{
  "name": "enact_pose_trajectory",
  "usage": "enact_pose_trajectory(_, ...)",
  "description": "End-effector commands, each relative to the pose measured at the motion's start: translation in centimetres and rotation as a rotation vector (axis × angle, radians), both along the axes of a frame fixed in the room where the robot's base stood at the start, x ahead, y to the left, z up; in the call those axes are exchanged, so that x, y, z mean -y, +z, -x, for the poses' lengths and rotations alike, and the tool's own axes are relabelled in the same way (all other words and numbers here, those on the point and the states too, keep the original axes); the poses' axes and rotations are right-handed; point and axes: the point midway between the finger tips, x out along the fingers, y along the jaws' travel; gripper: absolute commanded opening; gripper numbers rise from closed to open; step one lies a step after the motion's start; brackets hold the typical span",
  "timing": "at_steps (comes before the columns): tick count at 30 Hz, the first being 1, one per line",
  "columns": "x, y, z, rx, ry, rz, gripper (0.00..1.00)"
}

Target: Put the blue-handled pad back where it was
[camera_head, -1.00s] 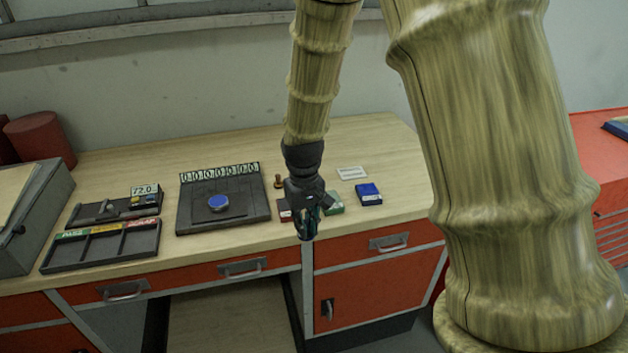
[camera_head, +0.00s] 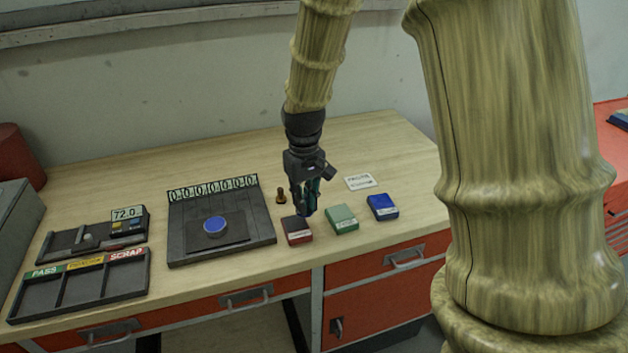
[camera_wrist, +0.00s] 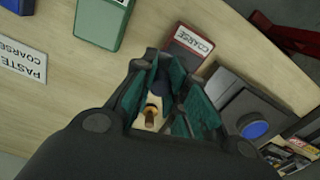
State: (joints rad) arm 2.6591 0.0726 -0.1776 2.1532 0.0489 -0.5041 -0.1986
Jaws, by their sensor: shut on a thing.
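My gripper (camera_head: 307,207) hangs point-down over the bench, just behind the red block (camera_head: 297,230) and left of the green block (camera_head: 342,218). In the wrist view my gripper's teal-lined fingers (camera_wrist: 170,105) are closed around a small dark blue piece (camera_wrist: 188,86). It is mostly hidden, so I cannot make out a handle or pad shape. A blue block (camera_head: 382,207) with a white label stands right of the green block. A round blue-topped piece (camera_head: 215,225) sits on a dark plate (camera_head: 185,245).
A small wooden-brown peg (camera_head: 281,195) stands left of my gripper. A white card (camera_head: 360,182) lies behind the blocks. A tray marked PASS and SCRAP (camera_head: 80,290) and a gauge reading 72.0 (camera_head: 128,222) are at left. The back of the bench is clear.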

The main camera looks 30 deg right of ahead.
Motion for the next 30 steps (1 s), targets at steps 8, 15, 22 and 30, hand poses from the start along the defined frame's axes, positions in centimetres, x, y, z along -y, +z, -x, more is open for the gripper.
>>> enact_pose_trajectory(8,3.2,-0.2,-4.0,0.001,0.013,0.0,0.0)
enact_pose_trajectory(15,7.0,-0.6,-7.1,0.001,0.012,0.0,0.0)
enact_pose_trajectory(22,10.0,-1.1,-9.6,0.001,0.011,0.0,0.0)
enact_pose_trajectory(30,10.9,-1.6,-10.2,0.001,0.011,0.0,0.0)
